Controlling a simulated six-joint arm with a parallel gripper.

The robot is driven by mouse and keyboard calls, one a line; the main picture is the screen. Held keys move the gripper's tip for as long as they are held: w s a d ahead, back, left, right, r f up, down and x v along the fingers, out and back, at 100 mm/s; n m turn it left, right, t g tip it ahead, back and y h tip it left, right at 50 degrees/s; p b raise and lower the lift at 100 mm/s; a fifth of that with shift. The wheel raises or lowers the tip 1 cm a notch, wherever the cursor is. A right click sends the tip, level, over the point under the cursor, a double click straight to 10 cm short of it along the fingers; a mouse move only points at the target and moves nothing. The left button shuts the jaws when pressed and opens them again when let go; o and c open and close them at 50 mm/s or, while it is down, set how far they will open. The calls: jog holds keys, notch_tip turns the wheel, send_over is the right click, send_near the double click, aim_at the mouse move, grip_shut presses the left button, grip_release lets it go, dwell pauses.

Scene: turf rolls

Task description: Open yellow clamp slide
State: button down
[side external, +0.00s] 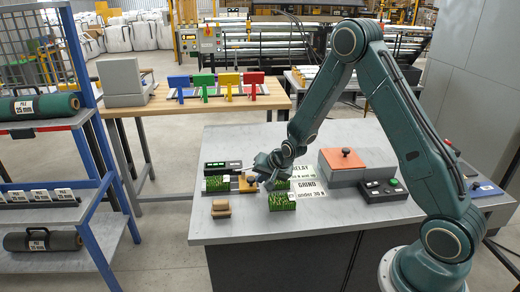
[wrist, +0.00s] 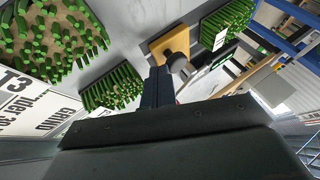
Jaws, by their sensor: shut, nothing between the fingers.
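A small yellow slide plate (side external: 246,184) with a knob lies on the grey worktable (side external: 215,236), between green turf pieces. In the wrist view the yellow plate (wrist: 160,43) carries a dark round knob (wrist: 175,61). My gripper (side external: 262,174) is low over the table beside this plate. Its shut fingers (wrist: 157,86) show close to the knob in the wrist view, with nothing between them. I cannot tell whether they touch the knob. A yellow clamp-like piece (side external: 228,84) also stands on the wooden bench behind, far from my gripper.
Turf pieces lie left (side external: 217,184) and in front (side external: 282,201) of my gripper. A wooden block (side external: 221,208) sits near the front left. A grey box with an orange lid (side external: 342,159) and a button box (side external: 383,190) stand right. The front table edge is clear.

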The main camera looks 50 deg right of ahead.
jog(key=shift+r, duration=0.15)
dwell(0.3)
jog(key=v, duration=0.9)
jog(key=shift+r, duration=0.3)
jog(key=n+g+h, duration=0.3)
jog(key=n+h, duration=0.1)
send_over(243, 187)
jog(key=a+g+h, duration=0.2)
jog(key=a+g, duration=0.1)
jog(key=a, duration=0.8)
jog(key=shift+w+a, duration=0.3)
jog(key=shift+w, duration=0.1)
